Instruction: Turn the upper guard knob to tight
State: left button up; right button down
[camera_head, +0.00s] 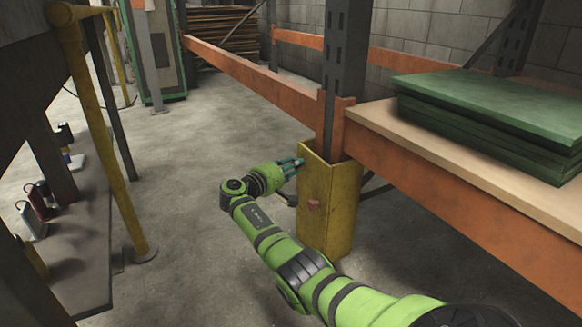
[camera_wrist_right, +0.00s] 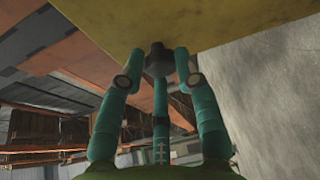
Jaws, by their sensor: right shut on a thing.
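The yellow post guard (camera_head: 330,215) stands around the foot of the dark rack upright. My right gripper (camera_head: 296,164) reaches its upper left edge from the left. In the right wrist view, the guard (camera_wrist_right: 215,20) fills the top, and a dark upper guard knob (camera_wrist_right: 158,60) sticks out from it. The three teal fingers of my right gripper (camera_wrist_right: 160,75) are closed around this knob. In the head view the fingers hide that knob. My left gripper is not in view.
An orange rack beam (camera_head: 450,185) and a shelf board with a stack of green panels (camera_head: 490,115) are at the right. A yellow post (camera_head: 105,140) and a dark low platform stand at the left. The concrete floor (camera_head: 180,200) between is clear.

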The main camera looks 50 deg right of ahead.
jog(key=shift+s+d+f, duration=0.1)
jog(key=shift+s+d, duration=0.1)
jog(key=shift+s, duration=0.05)
jog(key=c, duration=0.9)
grip_release()
jog(key=shift+c, duration=0.2)
jog(key=shift+w+a, duration=0.1)
jog(key=shift+a, duration=0.05)
jog(key=s+a+r, duration=0.1)
jog(key=a, duration=1)
jog(key=shift+a, duration=0.35)
